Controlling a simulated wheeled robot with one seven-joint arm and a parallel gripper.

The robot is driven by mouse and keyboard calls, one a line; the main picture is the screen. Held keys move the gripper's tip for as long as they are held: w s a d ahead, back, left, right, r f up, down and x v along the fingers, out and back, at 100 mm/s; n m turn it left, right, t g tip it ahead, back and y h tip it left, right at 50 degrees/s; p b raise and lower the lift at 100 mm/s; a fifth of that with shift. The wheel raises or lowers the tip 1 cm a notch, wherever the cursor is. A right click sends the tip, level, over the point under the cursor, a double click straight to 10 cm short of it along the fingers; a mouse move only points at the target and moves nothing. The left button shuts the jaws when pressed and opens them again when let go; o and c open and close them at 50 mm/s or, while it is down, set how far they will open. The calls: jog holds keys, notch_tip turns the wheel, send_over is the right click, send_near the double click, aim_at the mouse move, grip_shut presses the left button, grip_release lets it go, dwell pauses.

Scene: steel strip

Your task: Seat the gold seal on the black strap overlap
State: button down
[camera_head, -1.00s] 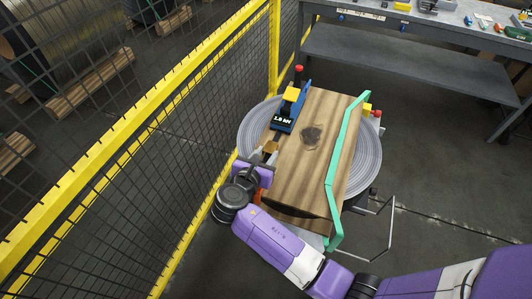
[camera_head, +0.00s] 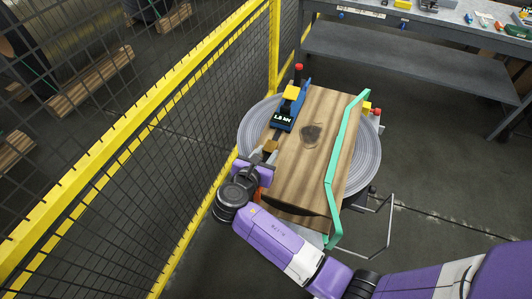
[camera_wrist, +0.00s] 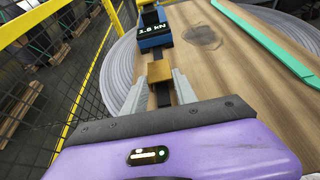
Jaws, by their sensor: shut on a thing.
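The gold seal (camera_wrist: 160,71) is between the fingertips of my gripper (camera_wrist: 162,84) in the wrist view. My gripper is shut on it. In the head view the seal (camera_head: 270,146) shows small at the tip of my gripper (camera_head: 266,152). The black strap (camera_wrist: 162,97) runs along the wooden board, passing at the seal and on to the blue tensioner. The seal appears to be at the strap, but I cannot tell whether it is seated. The overlap itself is hidden by the seal and fingers.
A teal bar (camera_head: 332,160) runs along the board's right side. A round grey turntable (camera_head: 257,127) lies beneath. Yellow mesh fencing (camera_head: 150,107) stands close on the left.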

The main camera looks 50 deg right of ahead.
jog(key=shift+f, duration=0.15)
dwell(0.3)
jog(key=c, duration=0.9)
grip_release()
jog(key=shift+b+v, duration=0.45)
jog(key=shift+v, duration=3.45)
